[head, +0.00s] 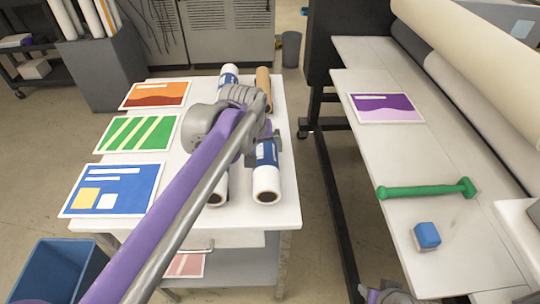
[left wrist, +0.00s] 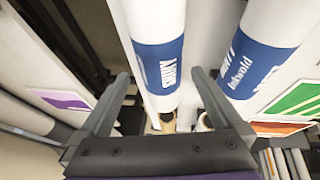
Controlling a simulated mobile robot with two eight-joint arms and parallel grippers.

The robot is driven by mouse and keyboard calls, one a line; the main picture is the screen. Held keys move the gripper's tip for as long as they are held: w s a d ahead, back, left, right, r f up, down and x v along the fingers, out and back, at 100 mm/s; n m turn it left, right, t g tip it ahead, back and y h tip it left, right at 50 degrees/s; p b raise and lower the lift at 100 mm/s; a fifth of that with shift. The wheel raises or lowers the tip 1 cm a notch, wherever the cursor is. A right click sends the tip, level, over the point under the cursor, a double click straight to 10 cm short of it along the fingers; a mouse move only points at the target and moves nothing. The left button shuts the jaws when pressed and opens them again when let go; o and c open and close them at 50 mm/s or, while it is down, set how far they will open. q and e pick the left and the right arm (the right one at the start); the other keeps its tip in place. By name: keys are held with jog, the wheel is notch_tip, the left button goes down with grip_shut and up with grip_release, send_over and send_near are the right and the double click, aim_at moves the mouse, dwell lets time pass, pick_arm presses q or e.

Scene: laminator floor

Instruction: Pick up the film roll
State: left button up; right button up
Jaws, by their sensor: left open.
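A white film roll with a blue printed band (head: 266,178) lies near the right edge of the white table, its open end facing me. A second white roll (head: 216,192) lies to its left, mostly hidden by my arm. My left gripper (head: 263,148) is over the right-hand roll and open. In the left wrist view the jaws (left wrist: 161,76) are apart, with the roll's blue band (left wrist: 159,66) lined up between the fingertips. No grip on it shows. The neighbouring roll (left wrist: 262,50) is just right of the right finger.
Another blue-banded roll (head: 229,74) and a brown roll (head: 263,77) lie at the table's back. Orange, green and blue prints (head: 112,190) lie on the left.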

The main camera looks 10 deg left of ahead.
pick_arm(q)
jog(key=shift+x, duration=1.15)
jog(key=x, duration=0.6)
jog(key=shift+r, duration=0.15)
grip_shut()
